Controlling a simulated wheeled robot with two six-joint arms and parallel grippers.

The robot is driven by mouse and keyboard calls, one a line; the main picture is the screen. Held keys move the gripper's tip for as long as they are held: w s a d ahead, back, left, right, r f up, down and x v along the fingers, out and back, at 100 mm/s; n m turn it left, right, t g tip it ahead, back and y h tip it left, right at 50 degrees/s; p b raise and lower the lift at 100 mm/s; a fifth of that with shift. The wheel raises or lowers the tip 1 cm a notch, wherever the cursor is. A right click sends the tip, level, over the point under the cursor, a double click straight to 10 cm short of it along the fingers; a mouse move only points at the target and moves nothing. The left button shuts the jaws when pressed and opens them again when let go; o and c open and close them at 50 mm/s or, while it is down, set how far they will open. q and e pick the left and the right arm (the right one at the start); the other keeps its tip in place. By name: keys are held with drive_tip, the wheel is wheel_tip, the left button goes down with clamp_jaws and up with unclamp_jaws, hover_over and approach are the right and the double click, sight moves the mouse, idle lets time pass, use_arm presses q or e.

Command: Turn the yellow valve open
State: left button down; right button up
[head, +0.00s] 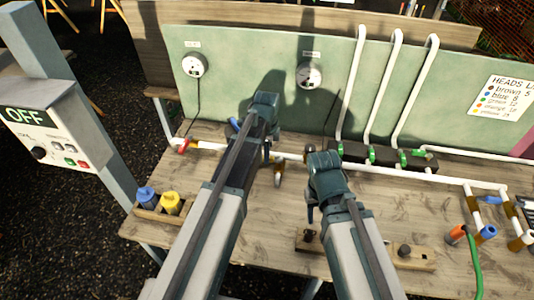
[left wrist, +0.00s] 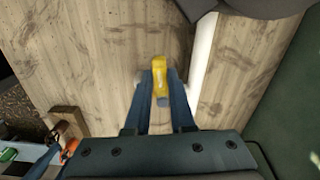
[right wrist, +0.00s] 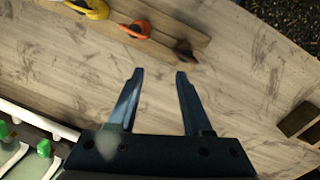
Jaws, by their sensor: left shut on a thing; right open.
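The yellow valve's handle (left wrist: 159,68) shows in the left wrist view, beside a white pipe (left wrist: 203,55). My left gripper (left wrist: 160,85) is shut on this handle, with one finger on each side of it. In the head view my left gripper (head: 265,150) is over the pipe behind the bench's middle, and the arm hides the yellow handle. My right gripper (right wrist: 153,80) is open and empty above bare table. In the head view the right gripper (head: 311,212) hangs to the right of the left one.
A red handle (head: 183,146) is on the pipe's left end. Green valves (head: 371,155) stand at the back right. Blue (head: 147,196) and yellow (head: 171,203) plugs sit in a block at the front left. An orange ring (right wrist: 137,30) lies on a wooden board.

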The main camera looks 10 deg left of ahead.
use_arm(q)
drive_tip(key=shift+s+d+n, duration=0.65)
drive_tip(key=shift+d+n, duration=0.1)
drive_tip(key=shift+n, duration=2)
drive_tip(key=shift+s+d+n, duration=0.7)
drive_tip(key=shift+d+n, duration=0.1)
drive_tip(key=shift+n, duration=2)
drive_tip(key=shift+s+d+n, duration=0.65)
drive_tip(key=shift+d+n, duration=0.1)
drive_tip(key=shift+n, duration=2)
drive_tip(key=c, duration=0.8)
unclamp_jaws()
drive_tip(key=shift+d, duration=0.1)
drive_tip(key=shift+o, duration=0.2)
